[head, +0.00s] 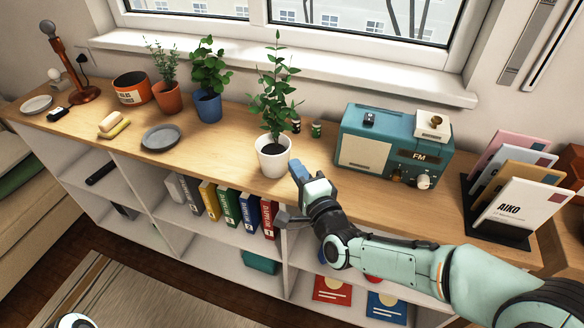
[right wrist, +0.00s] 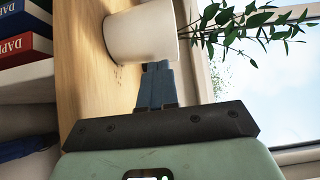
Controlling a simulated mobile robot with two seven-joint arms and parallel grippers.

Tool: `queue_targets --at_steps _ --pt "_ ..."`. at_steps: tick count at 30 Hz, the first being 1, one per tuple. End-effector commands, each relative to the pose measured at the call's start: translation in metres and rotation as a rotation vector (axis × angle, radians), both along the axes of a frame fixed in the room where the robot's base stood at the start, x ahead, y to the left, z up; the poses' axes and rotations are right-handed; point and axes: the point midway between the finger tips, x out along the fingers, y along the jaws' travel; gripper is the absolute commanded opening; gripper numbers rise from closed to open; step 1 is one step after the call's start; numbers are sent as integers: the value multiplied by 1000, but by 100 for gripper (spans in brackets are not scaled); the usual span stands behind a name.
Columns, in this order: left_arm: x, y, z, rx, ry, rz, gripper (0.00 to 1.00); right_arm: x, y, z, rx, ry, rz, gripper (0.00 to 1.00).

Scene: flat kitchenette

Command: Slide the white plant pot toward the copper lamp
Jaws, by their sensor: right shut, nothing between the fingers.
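The white plant pot (head: 272,158) stands upright near the front edge of the wooden counter, with a leafy green plant in it. The copper lamp (head: 62,68) stands at the counter's far left end. My right gripper (head: 297,172) is shut and empty, low beside the pot's right side. In the right wrist view, its blue fingertips (right wrist: 157,72) are close against the wall of the white pot (right wrist: 142,36); I cannot tell whether they touch. My left gripper is not in view.
A grey plate (head: 161,137) lies left of the pot, towards the lamp. Behind it stand a blue pot (head: 208,107), a terracotta pot (head: 168,97) and an orange-and-black bowl (head: 131,90). A sponge (head: 114,125) lies farther left. A teal radio (head: 392,145) stands at right.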

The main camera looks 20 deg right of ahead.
Motion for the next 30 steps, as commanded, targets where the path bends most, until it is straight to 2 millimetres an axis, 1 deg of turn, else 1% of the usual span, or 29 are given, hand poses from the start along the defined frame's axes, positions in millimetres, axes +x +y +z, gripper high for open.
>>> queue_targets --at_steps 1,3,16,19,23,24,30 --pt "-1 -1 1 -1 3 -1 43 3 5 1 1 0 2 0" --pt "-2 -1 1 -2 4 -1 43 6 9 0 0 0 1 0" --pt "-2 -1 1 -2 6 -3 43 8 12 0 0 0 0 0" --pt "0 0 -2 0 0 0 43 14 19 -1 -1 -1 1 0" --pt "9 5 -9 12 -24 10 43 32 45 -3 1 0 4 0" --pt "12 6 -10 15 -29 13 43 39 56 -3 1 1 5 0" --pt "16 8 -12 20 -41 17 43 74 103 -1 1 1 3 0"
